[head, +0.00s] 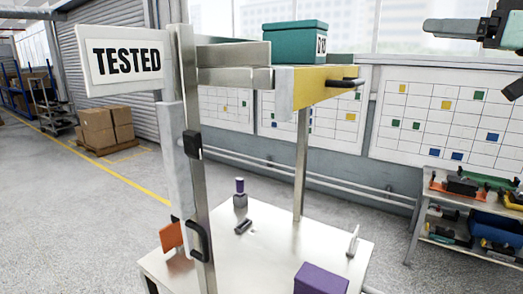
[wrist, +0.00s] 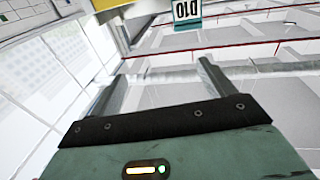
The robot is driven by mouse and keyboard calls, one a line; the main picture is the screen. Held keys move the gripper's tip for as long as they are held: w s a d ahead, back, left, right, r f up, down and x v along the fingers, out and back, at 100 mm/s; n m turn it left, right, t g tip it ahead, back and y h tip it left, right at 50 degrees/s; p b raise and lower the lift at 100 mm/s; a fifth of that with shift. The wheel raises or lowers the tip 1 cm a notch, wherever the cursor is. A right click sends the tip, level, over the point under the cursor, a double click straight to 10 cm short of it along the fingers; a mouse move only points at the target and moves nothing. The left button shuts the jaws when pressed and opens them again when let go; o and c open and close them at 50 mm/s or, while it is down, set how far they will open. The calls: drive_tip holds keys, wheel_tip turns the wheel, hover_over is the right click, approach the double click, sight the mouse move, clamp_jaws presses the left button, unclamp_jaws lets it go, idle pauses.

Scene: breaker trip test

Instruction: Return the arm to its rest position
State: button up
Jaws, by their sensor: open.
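My gripper (wrist: 158,82) shows in the wrist view with its two grey fingers wide apart and nothing between them. Its green body and dark front edge fill the bottom of that view, with a small lit indicator on the body. In the head view, part of my arm (head: 508,30) is raised at the top right edge, in front of the windows and cut off by the frame. It is well to the right of the test stand and apart from it. The rest position itself is not marked in either view.
A metal stand with a TESTED sign (head: 126,61) rises from a pale table (head: 270,262). A green box (head: 290,42) sits on its yellow-sided top shelf. A purple block (head: 320,280) is at the table's front. A tool shelf (head: 470,240) stands right.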

drive_tip(key=w+d+f+m+t+h, duration=0.1)
drive_tip(key=w+d+f+m+h, duration=0.2)
drive_tip(key=f+m+h, duration=0.5)
drive_tip(key=w+d+f+m+h, duration=0.1)
drive_tip(key=w+d+f+h, duration=0.3)
drive_tip(key=f, duration=0.7)
drive_tip(key=s+a+f+m+g+h, duration=0.15)
drive_tip(key=s+f+g, duration=0.35)
drive_tip(key=f, duration=0.6)
drive_tip(key=s+a+f+g, duration=0.4)
drive_tip(key=s+f+g, duration=0.2)
drive_tip(key=s+f, duration=0.6)
drive_tip(key=s+a+f+n+g+b, duration=0.1)
drive_tip(key=s+a+n+b, duration=0.3)
drive_tip(key=s+a, duration=0.4)
drive_tip(key=s+a+f+n+g+b, duration=0.1)
drive_tip(key=s+a+f+n+b, duration=0.3)
drive_tip(key=s+a, duration=0.3)
drive_tip(key=a+b, duration=0.1)
drive_tip(key=a, duration=0.2)
drive_tip(key=shift+s+a+f+n+g, duration=0.25)
drive_tip(key=shift+s+a+n+g, duration=0.1)
drive_tip(key=shift+g, duration=0.05)
